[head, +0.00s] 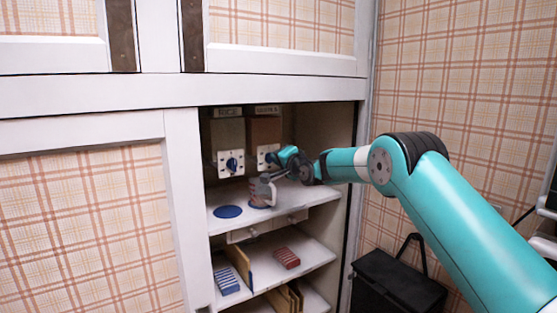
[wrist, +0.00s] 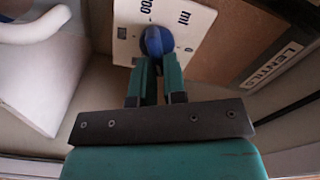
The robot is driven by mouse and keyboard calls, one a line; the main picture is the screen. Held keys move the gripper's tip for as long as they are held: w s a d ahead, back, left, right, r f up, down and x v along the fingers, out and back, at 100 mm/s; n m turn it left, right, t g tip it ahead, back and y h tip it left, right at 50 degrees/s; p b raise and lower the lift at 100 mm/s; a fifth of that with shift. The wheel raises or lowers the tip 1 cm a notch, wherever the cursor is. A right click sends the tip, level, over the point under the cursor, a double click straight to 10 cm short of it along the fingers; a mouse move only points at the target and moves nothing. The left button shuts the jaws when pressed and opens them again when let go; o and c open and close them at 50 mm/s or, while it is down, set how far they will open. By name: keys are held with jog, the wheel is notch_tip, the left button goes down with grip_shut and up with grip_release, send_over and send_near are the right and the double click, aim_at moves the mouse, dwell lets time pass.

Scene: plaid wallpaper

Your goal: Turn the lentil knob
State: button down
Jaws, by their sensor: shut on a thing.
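The lentil knob (wrist: 156,39) is blue and sits on a white dial plate (wrist: 190,22) with printed ml marks. The plate is on the brown dispenser labelled LENTILS (wrist: 272,65). In the wrist view my gripper (wrist: 157,62) has its two teal fingers closed on the knob's sides. In the head view my gripper (head: 278,160) reaches in from the right to the right-hand dispenser's plate (head: 264,152) and hides its knob. A striped mug (head: 261,192) stands on the shelf below that dispenser.
The rice dispenser's blue knob (head: 231,164) is to the left. An empty blue disc (head: 228,211) lies on the shelf (head: 235,226) below it. The cabinet's right wall (head: 333,135) is close to my arm. Lower shelves hold small boxes (head: 287,257).

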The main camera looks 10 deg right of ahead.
jog(key=c, duration=1.2)
grip_release()
jog(key=shift+s, duration=0.1)
jog(key=b+v, duration=0.6)
jog(key=v, duration=1.1)
jog(key=shift+s+b, duration=0.1)
jog(key=shift+b, duration=0.25)
